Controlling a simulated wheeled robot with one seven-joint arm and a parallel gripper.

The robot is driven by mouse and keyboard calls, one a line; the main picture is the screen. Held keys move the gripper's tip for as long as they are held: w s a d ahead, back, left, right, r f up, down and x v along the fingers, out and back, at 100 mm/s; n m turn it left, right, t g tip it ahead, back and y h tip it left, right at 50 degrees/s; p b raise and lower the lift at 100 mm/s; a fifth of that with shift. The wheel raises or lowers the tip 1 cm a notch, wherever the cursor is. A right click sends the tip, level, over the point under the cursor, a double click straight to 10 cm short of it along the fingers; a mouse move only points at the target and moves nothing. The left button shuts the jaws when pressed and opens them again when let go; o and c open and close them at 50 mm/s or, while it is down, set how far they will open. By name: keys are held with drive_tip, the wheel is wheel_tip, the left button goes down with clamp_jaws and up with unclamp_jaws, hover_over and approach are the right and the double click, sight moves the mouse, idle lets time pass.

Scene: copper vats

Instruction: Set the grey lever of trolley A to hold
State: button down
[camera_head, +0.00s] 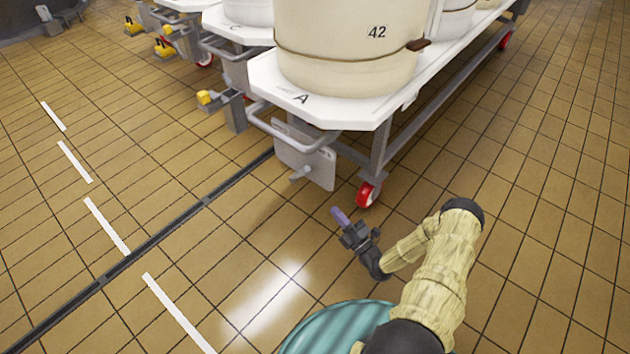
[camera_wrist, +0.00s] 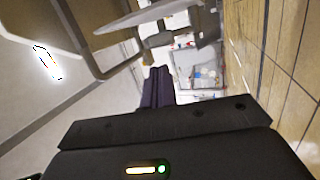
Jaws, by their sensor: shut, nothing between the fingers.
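Trolley A (camera_head: 322,109) stands at the centre of the head view, with the letter A on its white deck corner. A pale grey plate (camera_head: 315,165) hangs under the deck at its near end. The grey lever (camera_head: 300,173) sticks out from the plate's lower part. Any hold marking is too small to read. My gripper (camera_head: 338,212) has purple fingers, shut and empty, below and right of the lever and apart from it. In the wrist view the shut fingers (camera_wrist: 158,85) point towards a blunt grey-brown part (camera_wrist: 158,40), perhaps the lever.
A cream vat marked 42 (camera_head: 350,45) stands on trolley A. A grey rail (camera_head: 290,135) runs in front of the plate, and a red-wheeled castor (camera_head: 368,193) is just right. More trolleys with yellow pedals (camera_head: 207,98) stand left. The tiled floor in front is clear.

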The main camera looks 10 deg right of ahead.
drive_tip(key=shift+s+d+t, duration=0.15)
drive_tip(key=shift+s+t, duration=0.35)
drive_tip(key=shift+s, duration=0.1)
drive_tip(key=b, duration=0.7)
approach(300, 174)
drive_tip(key=w+r, duration=0.4)
drive_tip(key=r, duration=0.1)
drive_tip(key=shift+f, duration=0.25)
drive_tip(key=shift+w+r+p, duration=0.1)
drive_tip(key=shift+p, duration=0.2)
